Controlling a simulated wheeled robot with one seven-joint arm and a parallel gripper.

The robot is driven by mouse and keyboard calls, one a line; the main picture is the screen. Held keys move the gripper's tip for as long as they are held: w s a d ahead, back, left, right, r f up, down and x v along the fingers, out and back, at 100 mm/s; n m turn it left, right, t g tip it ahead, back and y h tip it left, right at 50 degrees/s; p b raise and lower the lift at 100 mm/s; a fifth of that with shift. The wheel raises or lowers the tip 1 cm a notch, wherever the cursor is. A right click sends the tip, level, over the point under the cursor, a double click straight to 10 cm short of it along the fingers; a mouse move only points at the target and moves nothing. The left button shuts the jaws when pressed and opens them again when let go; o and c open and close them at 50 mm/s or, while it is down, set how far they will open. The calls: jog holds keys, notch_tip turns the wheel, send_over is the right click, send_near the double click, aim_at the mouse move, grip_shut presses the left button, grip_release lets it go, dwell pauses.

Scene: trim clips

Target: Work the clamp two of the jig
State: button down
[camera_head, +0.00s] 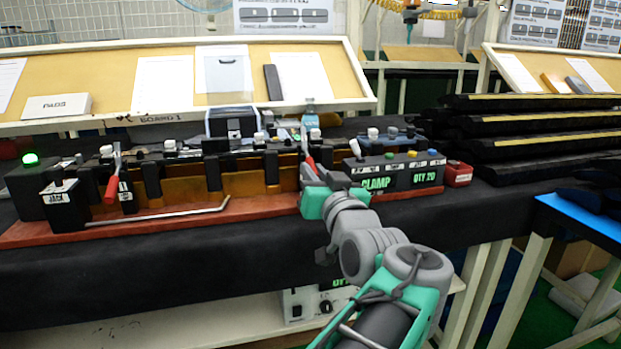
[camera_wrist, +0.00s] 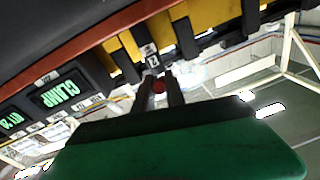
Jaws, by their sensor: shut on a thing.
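The jig (camera_head: 240,206) is a long fixture with a reddish base on the dark bench. The clamp at its right end has a red handle (camera_head: 310,162), which rises in front of my gripper (camera_head: 309,176). In the wrist view my gripper (camera_wrist: 158,97) is shut on the red handle (camera_wrist: 159,85), whose rounded end shows between the two dark fingers. A small pale label (camera_wrist: 150,56) sits just beyond it, too small to read surely. Another clamp with a red handle (camera_head: 111,187) stands at the jig's left end, away from my gripper. My gripper hides the lower part of the right clamp.
A dark control box (camera_head: 400,171) with green displays reading CLAMP and QTY 20 stands right of my gripper. A small red box (camera_head: 458,174) is beside it. A JACK box (camera_head: 62,205) and a lit green lamp (camera_head: 30,160) are at left. Dark trim pieces (camera_head: 530,125) are stacked at right.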

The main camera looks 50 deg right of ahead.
jog(key=c, duration=1.4)
grip_release()
jog(key=v, duration=0.7)
jog(key=shift+s+a+p, duration=0.2)
jog(key=shift+s+p, duration=0.1)
jog(key=shift+d, duration=0.1)
